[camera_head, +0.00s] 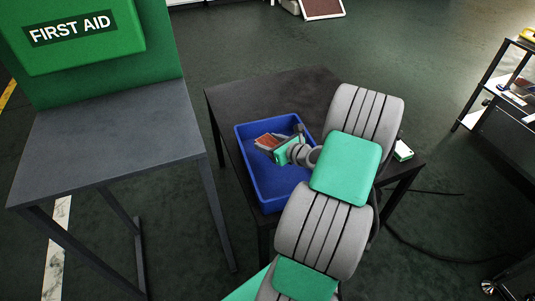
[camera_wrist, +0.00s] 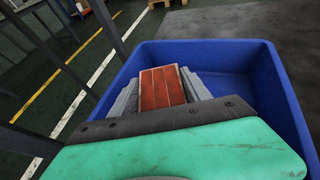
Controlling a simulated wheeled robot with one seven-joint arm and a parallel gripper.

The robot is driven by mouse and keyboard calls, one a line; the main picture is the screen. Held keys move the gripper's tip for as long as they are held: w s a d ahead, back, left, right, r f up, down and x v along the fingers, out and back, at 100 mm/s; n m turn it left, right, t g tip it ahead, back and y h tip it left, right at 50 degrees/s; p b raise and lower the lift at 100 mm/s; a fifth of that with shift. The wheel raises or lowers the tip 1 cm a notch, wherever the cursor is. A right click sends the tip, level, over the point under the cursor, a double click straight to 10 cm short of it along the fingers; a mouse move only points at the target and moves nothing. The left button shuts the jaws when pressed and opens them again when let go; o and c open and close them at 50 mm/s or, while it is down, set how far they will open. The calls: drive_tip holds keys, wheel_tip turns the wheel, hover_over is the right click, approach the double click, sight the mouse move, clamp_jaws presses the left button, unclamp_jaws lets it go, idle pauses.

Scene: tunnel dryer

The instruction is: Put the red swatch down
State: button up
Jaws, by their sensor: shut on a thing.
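The red swatch (camera_wrist: 162,88) is a small flat red piece with pale lines, held between the two fingers of my gripper (camera_wrist: 160,92) in the wrist view. In the head view the swatch (camera_head: 266,141) shows at the tip of my gripper (camera_head: 272,144), over the blue bin (camera_head: 247,165). The wrist view shows the bin (camera_wrist: 283,95) around and below the fingers. I cannot tell whether the swatch touches the bin floor. My arm hides the right part of the bin in the head view.
The bin stands on a dark table (camera_head: 235,95). A grey table (camera_head: 110,130) with a green first aid box (camera_head: 75,35) is at the left. A shelf rack (camera_head: 490,90) stands at the far right.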

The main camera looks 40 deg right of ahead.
drive_tip(key=w+f, duration=0.1)
drive_tip(key=f, duration=0.1)
drive_tip(key=w+f, duration=0.1)
drive_tip(key=shift+w+d+f+b, duration=0.25)
drive_tip(key=shift+w+d+b, duration=0.05)
drive_tip(key=shift+b, duration=0.1)
drive_tip(key=shift+w+f+b, duration=0.1)
drive_tip(key=shift+f+b, duration=0.5)
drive_tip(key=shift+f, duration=1.05)
drive_tip(key=o, duration=1.4)
drive_tip(key=shift+c, duration=0.2)
drive_tip(key=shift+r, duration=0.1)
drive_tip(key=shift+s+d+r, duration=0.15)
drive_tip(key=shift+s+r, duration=0.05)
drive_tip(key=shift+s, duration=0.1)
drive_tip(key=p+v, duration=0.2)
drive_tip(key=v, duration=0.8)
drive_tip(key=shift+s+r, duration=0.1)
drive_tip(key=shift+s, duration=0.55)
